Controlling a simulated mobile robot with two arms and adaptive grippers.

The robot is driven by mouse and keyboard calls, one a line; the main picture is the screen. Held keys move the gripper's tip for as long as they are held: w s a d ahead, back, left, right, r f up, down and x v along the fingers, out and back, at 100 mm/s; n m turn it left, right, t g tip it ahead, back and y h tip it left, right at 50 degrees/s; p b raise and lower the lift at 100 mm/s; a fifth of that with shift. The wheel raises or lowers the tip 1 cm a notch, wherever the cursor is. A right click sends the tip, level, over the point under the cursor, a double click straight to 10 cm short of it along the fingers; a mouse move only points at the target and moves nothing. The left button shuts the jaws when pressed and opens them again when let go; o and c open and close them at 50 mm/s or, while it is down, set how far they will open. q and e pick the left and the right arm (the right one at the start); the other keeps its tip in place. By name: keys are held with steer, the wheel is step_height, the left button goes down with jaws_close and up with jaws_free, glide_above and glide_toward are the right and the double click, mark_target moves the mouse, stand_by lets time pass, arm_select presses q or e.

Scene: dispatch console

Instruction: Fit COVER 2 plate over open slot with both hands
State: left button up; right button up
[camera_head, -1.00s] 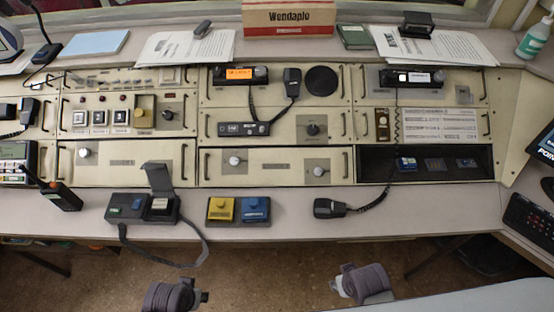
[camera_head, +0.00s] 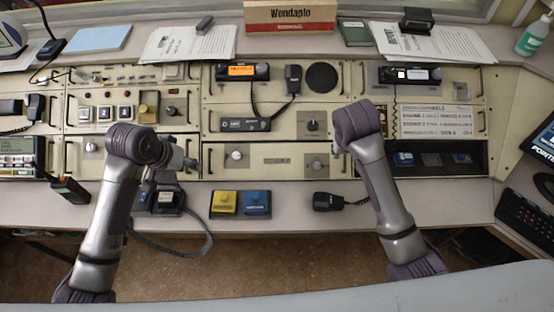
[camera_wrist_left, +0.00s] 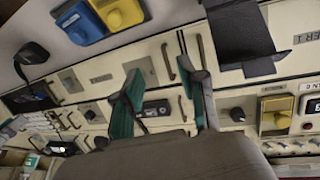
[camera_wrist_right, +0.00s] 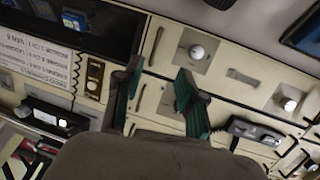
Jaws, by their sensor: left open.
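The cream plate (camera_head: 275,160) at the bottom middle of the console carries two knobs and a handle near each end. Its small label is unreadable, so I cannot confirm it is COVER 2. The open slot (camera_head: 435,171) is the dark recess to its right, with small modules inside. My left gripper (camera_head: 189,162) is at the plate's left end; in the left wrist view its fingers (camera_wrist_left: 160,82) are apart around the line of a handle (camera_wrist_left: 168,62). My right gripper (camera_head: 339,149) is at the right end; its fingers (camera_wrist_right: 155,85) are apart, near a handle (camera_wrist_right: 155,46). Contact cannot be told.
Yellow and blue boxes (camera_head: 239,203) and a hand microphone (camera_head: 328,202) lie on the desk in front of the plate. A black unit with a raised flap (camera_head: 158,198) stands under my left arm. A microphone cord (camera_wrist_right: 77,80) hangs near the slot.

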mark_target(345, 156)
arm_select(q)
steer(key=x, duration=0.4)
steer(key=w+x, duration=0.1)
steer(key=x, duration=0.3)
steer(key=w+x, duration=0.1)
steer(key=x, duration=0.4)
steer(key=shift+r, duration=0.3)
arm_select(e)
steer(key=x, duration=0.4)
steer(key=w+x, duration=0.1)
steer(key=x, duration=0.3)
steer(key=w+d+r+x, duration=0.1)
steer(key=x, duration=0.4)
steer(key=shift+w, duration=0.1)
arm_select(q)
jaws_close()
arm_select(e)
jaws_close()
arm_select(q)
steer(key=shift+w+r, duration=0.1)
arm_select(e)
steer(key=shift+r, duration=0.1)
